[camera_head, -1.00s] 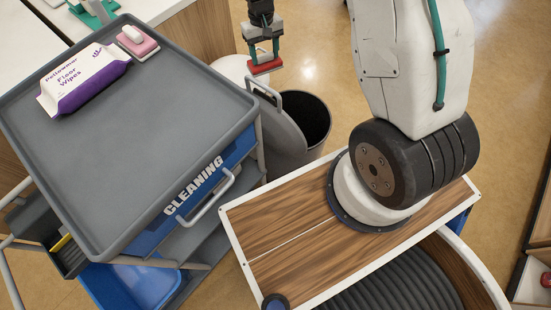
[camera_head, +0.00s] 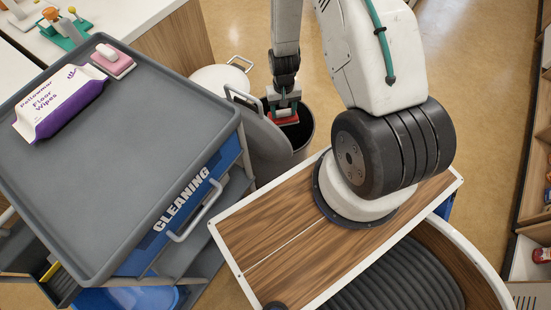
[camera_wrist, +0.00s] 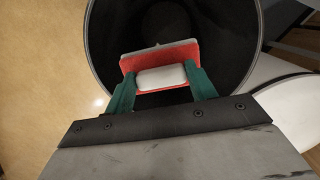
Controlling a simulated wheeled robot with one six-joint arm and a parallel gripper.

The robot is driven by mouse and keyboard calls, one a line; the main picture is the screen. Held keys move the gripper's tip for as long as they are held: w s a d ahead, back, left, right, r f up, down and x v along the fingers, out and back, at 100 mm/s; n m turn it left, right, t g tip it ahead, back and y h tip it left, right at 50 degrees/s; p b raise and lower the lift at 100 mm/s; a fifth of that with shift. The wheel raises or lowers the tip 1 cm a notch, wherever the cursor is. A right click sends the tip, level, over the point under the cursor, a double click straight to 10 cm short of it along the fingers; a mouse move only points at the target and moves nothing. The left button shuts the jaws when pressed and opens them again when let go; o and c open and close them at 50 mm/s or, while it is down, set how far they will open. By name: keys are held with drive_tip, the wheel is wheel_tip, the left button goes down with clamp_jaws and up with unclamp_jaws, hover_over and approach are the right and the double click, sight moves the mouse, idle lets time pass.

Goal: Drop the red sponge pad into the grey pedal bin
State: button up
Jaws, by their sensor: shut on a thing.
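My gripper (camera_head: 283,102) is shut on the red sponge pad (camera_head: 284,118), by its white handle. In the wrist view the gripper (camera_wrist: 160,90) has its green fingers at both ends of the white handle, with the red pad (camera_wrist: 160,56) around it. The grey pedal bin (camera_head: 305,137) stands open behind the cart, its round lid (camera_head: 262,140) tilted up to the left. In the wrist view the pad shows against the dark inside of the bin (camera_wrist: 230,40), over its mouth. How high the pad is relative to the rim is hard to tell.
A grey cleaning cart (camera_head: 130,150) stands at left with a purple-white wipes pack (camera_head: 60,100) and a pink pad with a white handle (camera_head: 113,60) on top. Another round white lid (camera_head: 215,78) is behind the bin lid. Floor right of the bin is clear.

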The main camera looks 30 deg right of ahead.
drive_tip(key=shift+f, duration=0.85)
drive_tip(key=o, duration=1.1)
drive_tip(key=r, duration=0.5)
drive_tip(key=w+r, duration=0.1)
drive_tip(key=r, duration=0.1)
drive_tip(key=shift+d+r, duration=0.15)
drive_tip(key=shift+r, duration=0.25)
drive_tip(key=shift+s, duration=0.1)
